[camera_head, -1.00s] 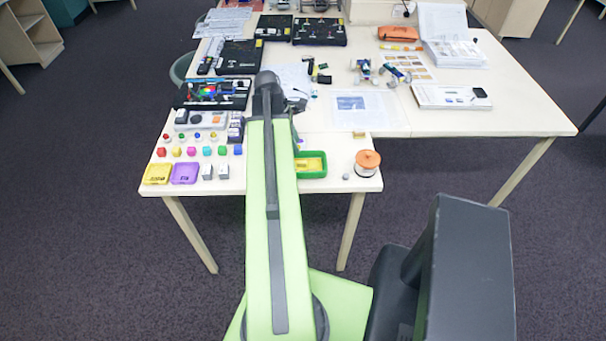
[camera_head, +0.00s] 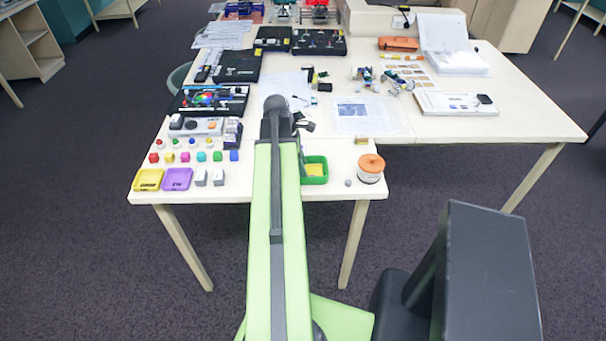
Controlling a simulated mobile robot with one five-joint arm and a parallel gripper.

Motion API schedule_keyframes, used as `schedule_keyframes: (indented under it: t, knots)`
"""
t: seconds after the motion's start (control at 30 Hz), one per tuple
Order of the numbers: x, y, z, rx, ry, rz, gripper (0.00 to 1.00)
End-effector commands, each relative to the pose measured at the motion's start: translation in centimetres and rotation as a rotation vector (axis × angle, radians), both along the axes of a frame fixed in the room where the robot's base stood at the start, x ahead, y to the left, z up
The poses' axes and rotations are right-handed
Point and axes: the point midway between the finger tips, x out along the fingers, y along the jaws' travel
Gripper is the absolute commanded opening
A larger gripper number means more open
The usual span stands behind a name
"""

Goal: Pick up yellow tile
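A green tray (camera_head: 326,178) stands near the front edge of the table, just right of my arm. A flat yellow piece, seemingly the yellow tile (camera_head: 315,169), lies inside it. My arm hides the left part of the tray and perhaps part of the tile. My gripper is at the far end of the arm, over the table beyond the tray. The arm's end hides it, with only dark parts showing beside it, so its fingers cannot be made out.
An orange-topped spool (camera_head: 370,168) stands right of the tray, with a small grey piece (camera_head: 348,183) between them. Yellow (camera_head: 148,180) and purple (camera_head: 177,180) trays and several coloured cubes are at left. A printed sheet (camera_head: 364,116) lies behind the tray.

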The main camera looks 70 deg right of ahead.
Motion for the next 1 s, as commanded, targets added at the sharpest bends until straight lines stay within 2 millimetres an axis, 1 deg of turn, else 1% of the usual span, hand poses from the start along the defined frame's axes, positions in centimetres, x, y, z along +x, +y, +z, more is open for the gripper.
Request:
schedule_keyframes:
  t: [0.03, 0.2, 0.27, 0.3, 0.67, 0.77, 0.87, 1.0]
  knots:
    - [0.0, 0.0, 0.0, 0.000, 0.000, 0.000, 0.32]
    - [0.0, 0.0, 0.0, 0.000, 0.000, 0.001, 0.10]
    - [0.0, 0.0, 0.0, 0.000, 0.000, 0.001, 0.02]
    - [0.0, 0.0, 0.0, 0.000, 0.000, 0.001, 0.00]
    - [0.1, 0.0, 0.0, 0.000, 0.000, 0.001, 0.00]
    - [0.1, 0.0, 0.3, 0.000, 0.000, 0.001, 0.00]
    - [0.1, 0.0, 1.2, 0.000, 0.000, 0.001, 0.00]
    - [0.1, 0.0, 3.3, 0.000, 0.000, 0.002, 0.00]
